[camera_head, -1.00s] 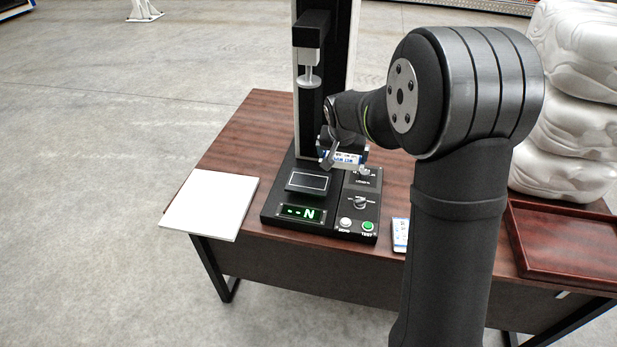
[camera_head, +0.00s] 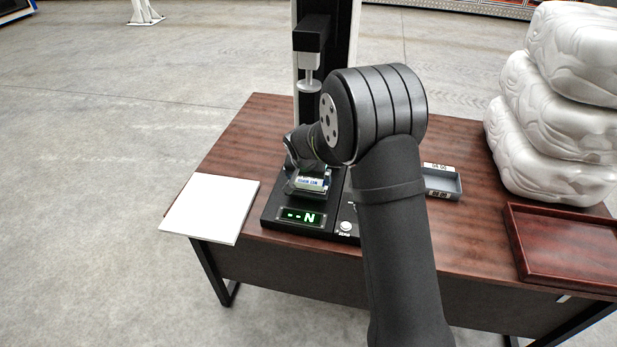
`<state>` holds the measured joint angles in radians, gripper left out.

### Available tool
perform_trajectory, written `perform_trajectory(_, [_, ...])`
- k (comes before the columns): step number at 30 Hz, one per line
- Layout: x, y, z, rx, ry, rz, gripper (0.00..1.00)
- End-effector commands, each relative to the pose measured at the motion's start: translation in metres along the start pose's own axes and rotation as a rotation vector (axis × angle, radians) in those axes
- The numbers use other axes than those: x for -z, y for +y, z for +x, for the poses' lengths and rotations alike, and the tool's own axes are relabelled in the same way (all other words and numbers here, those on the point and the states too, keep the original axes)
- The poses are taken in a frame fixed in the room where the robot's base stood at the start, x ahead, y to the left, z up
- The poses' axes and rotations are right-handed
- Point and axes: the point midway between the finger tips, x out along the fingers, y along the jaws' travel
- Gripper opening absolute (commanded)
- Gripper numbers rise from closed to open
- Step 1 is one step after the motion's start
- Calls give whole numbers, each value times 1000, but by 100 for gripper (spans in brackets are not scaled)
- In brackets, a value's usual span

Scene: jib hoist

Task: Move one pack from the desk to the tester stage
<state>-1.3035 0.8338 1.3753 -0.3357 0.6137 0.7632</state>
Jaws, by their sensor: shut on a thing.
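The black tester (camera_head: 270,213) stands on the desk, with a lit green display reading "--N" at its front. Its stage (camera_head: 287,189) is mostly covered by the pack and my gripper. My gripper (camera_head: 306,178) is shut on a pack (camera_head: 313,183) with a white and blue label, at the stage, below the press head (camera_head: 309,85). I cannot tell whether the pack touches the stage.
The brown desk (camera_head: 462,240) carries a white board (camera_head: 212,207) at left, a grey labelled tray (camera_head: 441,182) behind my arm, and a red-brown wooden tray (camera_head: 565,245) at right. Stacked white wrapped bundles (camera_head: 560,125) stand at the back right. The tester's column rises behind the stage.

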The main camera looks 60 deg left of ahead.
Motion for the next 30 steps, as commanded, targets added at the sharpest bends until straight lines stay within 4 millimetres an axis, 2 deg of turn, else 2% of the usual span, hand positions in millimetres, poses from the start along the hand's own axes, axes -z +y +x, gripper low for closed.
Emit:
perform_trajectory(8, [-1,0,2,0,0,0,72])
perform_trajectory(9, [-1,0,2,0,0,0,99])
perform_trajectory(19, [1,0,-3,1,2,0,100])
perform_trajectory(23, [2,0,-18,2,3,1,100])
perform_trajectory(30, [1,0,-66,3,4,-1,100])
